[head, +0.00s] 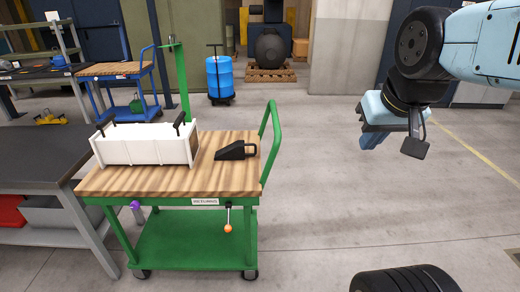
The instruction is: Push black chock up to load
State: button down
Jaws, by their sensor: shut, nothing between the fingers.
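The black chock (234,151) is a wedge with a loop handle on its right end. It lies on the wooden top (225,182) of the green cart. The load, a long white box (146,147) with black handles, sits on the same top to the left. A gap of bare wood separates the chock from the box. The chock's low end points toward the box. My gripper (414,148) hangs in the air at the upper right, shut and empty, well to the right of the cart and apart from the chock.
The green cart's push handle (272,140) rises at the right edge of its top, between the chock and my gripper. A grey workbench (45,157) stands close on the left. A blue barrel (219,76) stands behind.

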aim_at(236, 151)
jog(key=z, duration=0.1)
jog(key=i, duration=1)
jog(key=u, duration=0.1)
